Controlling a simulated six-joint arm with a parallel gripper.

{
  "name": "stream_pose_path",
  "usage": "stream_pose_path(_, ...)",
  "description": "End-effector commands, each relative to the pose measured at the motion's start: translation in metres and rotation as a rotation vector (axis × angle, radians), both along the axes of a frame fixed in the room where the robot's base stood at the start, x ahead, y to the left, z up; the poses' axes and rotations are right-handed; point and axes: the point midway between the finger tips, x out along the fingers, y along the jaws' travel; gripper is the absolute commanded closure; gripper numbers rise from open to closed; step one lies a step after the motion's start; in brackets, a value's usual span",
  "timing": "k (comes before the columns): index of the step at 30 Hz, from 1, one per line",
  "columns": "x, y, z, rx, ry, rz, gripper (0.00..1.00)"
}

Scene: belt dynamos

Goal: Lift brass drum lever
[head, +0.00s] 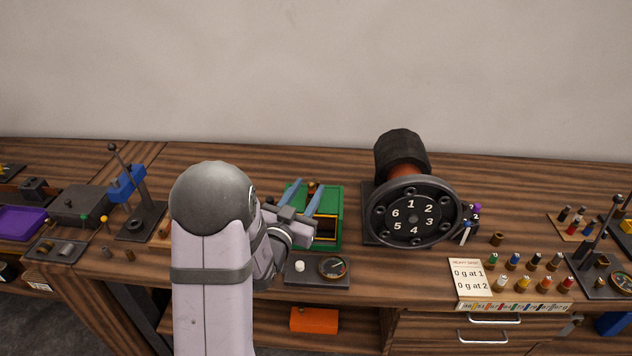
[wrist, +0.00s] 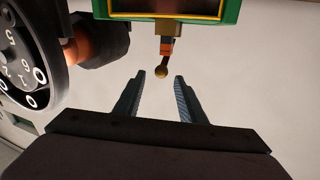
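A green box (head: 337,213) with a dark, yellow-edged window stands on the bench. In the wrist view a small brass lever (wrist: 162,71) with a ball end sticks out from the green frame (wrist: 230,12), joined by an orange-brown stem. My gripper (wrist: 160,80) is open and empty, its two blue-grey fingers on either side of the ball's line. The ball sits at about the level of the fingertips, with gaps on both sides. The lever is hard to make out there.
A numbered black wheel (head: 413,212) with a dark drum behind it stands right of the box; the wheel also shows in the wrist view (wrist: 20,65). A small plate (head: 316,280) with a white button and a gauge lies in front. Coloured pegs (head: 515,262) stand at the right.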

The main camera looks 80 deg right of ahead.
Motion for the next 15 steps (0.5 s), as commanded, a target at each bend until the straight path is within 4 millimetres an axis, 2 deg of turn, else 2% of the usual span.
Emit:
stream_pose_path(3,-0.001,-0.003,-0.008,0.012,0.011,0.009,0.63)
stream_pose_path(15,-0.003,-0.013,-0.006,0.019,0.017,0.015,0.63)
